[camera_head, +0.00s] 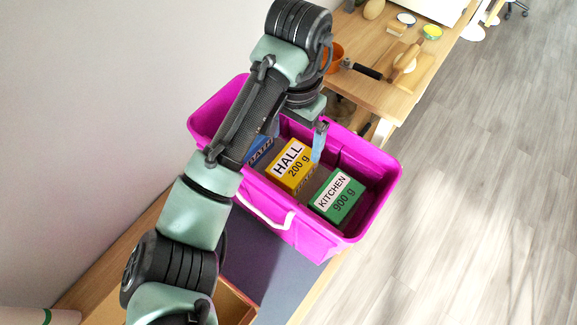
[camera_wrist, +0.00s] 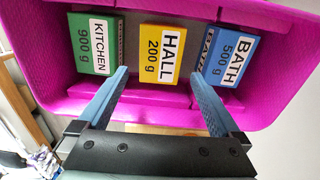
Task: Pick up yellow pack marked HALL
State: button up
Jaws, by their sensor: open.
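The yellow pack marked HALL 200 g (camera_head: 293,164) sits in the middle of a magenta bin (camera_head: 365,163). It also shows in the wrist view (camera_wrist: 162,55), between the other two packs. My gripper (camera_head: 318,150) is over the bin beside the yellow pack, with one blue finger visible in the head view. In the wrist view my gripper (camera_wrist: 160,82) is open and empty, its two blue fingers spread on either side of the yellow pack's line. I cannot tell how far the fingertips are above the pack.
A green pack marked KITCHEN 900 g (camera_head: 336,197) and a blue pack marked BATH 500 g (camera_wrist: 226,58) stand in the same bin, either side of the yellow one. The bin has a white handle (camera_head: 262,212). A wooden table (camera_head: 385,95) with several items lies behind.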

aim_at(293, 161)
notch_tip(293, 161, down, 2)
jog(key=shift+f, duration=0.1)
jog(key=shift+s+a+f+p, duration=0.1)
jog(key=shift+f+p, duration=0.6)
jog(key=shift+f, duration=1.05)
jog(key=shift+s+f+p, duration=0.1)
jog(key=shift+f+p, duration=0.6)
jog(key=shift+f, duration=1.05)
jog(key=shift+c, duration=0.2)
jog(key=shift+w, duration=0.1)
jog(key=c, duration=1.2)
jog(key=shift+r, duration=0.1)
